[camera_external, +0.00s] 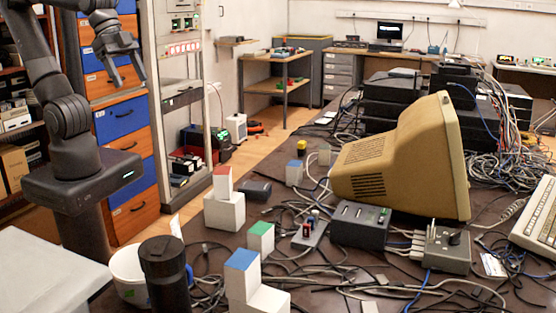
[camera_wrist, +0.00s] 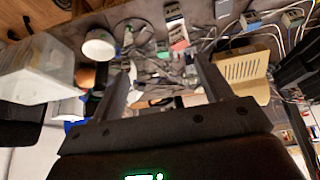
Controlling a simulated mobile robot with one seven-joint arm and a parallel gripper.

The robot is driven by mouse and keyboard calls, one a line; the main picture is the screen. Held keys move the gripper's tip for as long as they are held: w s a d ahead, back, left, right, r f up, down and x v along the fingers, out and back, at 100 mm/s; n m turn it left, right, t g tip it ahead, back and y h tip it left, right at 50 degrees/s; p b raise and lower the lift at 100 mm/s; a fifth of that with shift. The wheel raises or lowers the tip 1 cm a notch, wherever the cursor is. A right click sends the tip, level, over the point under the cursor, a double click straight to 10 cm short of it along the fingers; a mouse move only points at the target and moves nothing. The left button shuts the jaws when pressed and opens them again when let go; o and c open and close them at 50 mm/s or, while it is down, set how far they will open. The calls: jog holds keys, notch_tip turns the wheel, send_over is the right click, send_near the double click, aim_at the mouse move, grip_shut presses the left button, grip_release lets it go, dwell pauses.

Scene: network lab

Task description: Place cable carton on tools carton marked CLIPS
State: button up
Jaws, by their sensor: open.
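Several small white cartons with coloured tops stand on the dark table in the external view; no CLIPS or cable lettering is legible, so I cannot tell which are the task's. A red-topped carton (camera_external: 222,183) rests on a larger white carton (camera_external: 224,211). A green-topped carton (camera_external: 260,240) stands nearer. A blue-topped carton (camera_external: 242,276) stands beside or on a white block (camera_external: 269,300). Another blue-topped carton (camera_external: 293,174) is by the monitor. My gripper (camera_external: 131,84) is open and empty, high left of the table. In the wrist view its fingers (camera_wrist: 162,66) are apart with nothing between them.
A beige monitor (camera_external: 400,160), a dark switch box (camera_external: 360,225) and a grey box (camera_external: 440,248) stand on the table (camera_external: 330,285) among loose cables. A black cylinder (camera_external: 164,275) and a white tub (camera_external: 128,272) are at the near left. Drawers (camera_external: 125,125) stand behind my arm.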

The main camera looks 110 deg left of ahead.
jog(key=s, duration=0.1)
jog(key=s+f, duration=0.2)
jog(key=s, duration=0.1)
jog(key=shift+s+a, duration=0.1)
jog(key=shift+a, duration=0.25)
